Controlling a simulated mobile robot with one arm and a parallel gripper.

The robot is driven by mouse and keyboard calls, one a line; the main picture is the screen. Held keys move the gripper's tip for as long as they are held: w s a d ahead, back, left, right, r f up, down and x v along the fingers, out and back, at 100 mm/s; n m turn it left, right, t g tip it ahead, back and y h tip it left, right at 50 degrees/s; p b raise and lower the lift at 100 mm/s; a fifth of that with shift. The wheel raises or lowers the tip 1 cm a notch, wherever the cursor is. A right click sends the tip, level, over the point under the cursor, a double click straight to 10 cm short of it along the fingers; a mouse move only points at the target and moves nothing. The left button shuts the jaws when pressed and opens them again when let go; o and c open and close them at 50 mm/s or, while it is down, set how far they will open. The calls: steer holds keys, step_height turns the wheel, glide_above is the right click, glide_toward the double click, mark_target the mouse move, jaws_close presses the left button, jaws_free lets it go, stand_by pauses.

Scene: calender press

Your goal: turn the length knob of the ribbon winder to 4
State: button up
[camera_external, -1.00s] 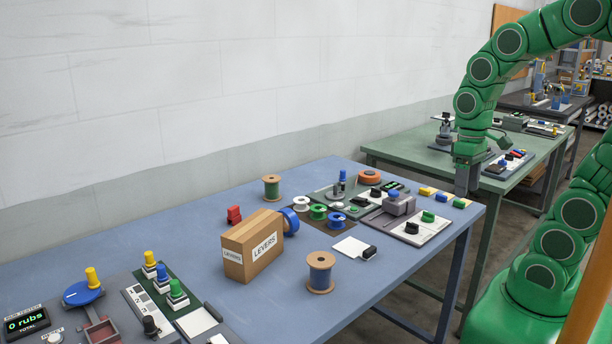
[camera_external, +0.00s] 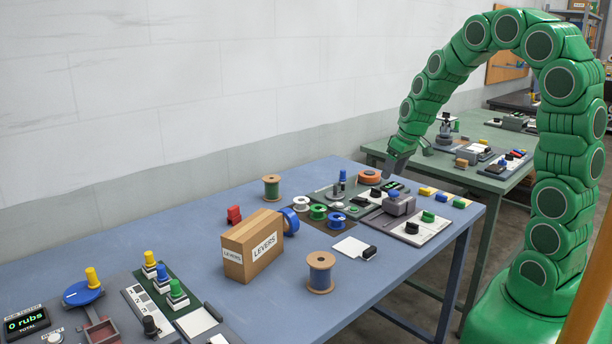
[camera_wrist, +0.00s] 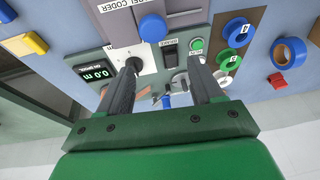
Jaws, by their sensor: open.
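The ribbon winder is a grey-green panel (camera_external: 322,196) on the blue table, with a display reading 0.0 m (camera_wrist: 92,73) in the wrist view. Beside the display is a black knob (camera_wrist: 133,63) on a white dial plate, which looks like the length knob. My left finger partly covers it, and the dial marks are too small to read. My gripper (camera_wrist: 163,68) is open and empty, with its fingers spread over the panel. In the external view my gripper (camera_external: 394,170) is above the winder's far right corner, near the display.
A black rocker switch (camera_wrist: 169,50) and a green button (camera_wrist: 196,44) are on the same panel. The label coder with a blue knob (camera_wrist: 152,28) adjoins it. An orange spool (camera_external: 370,177) and ribbon rolls (camera_external: 318,212) stand close by. A LEVERS box (camera_external: 252,246) is farther left.

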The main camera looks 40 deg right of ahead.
steer(key=t, duration=0.1)
glide_toward(376, 189)
steer(key=shift+h, duration=0.4)
steer(key=shift+x, duration=4.35)
steer(key=shift+a, duration=0.2)
steer(key=c, duration=1)
steer(key=shift+m, duration=0.4)
steer(key=m+h, duration=0.2)
steer(key=m, duration=0.3)
steer(key=shift+a, duration=0.1)
steer(key=shift+w+a+m+g+h, duration=0.1)
steer(key=shift+m+g+h, duration=0.4)
steer(key=shift+m, duration=0.95)
steer(key=shift+w+a+m+g+h, duration=0.1)
steer(key=shift+m+g+h, duration=0.35)
steer(key=shift+m, duration=1)
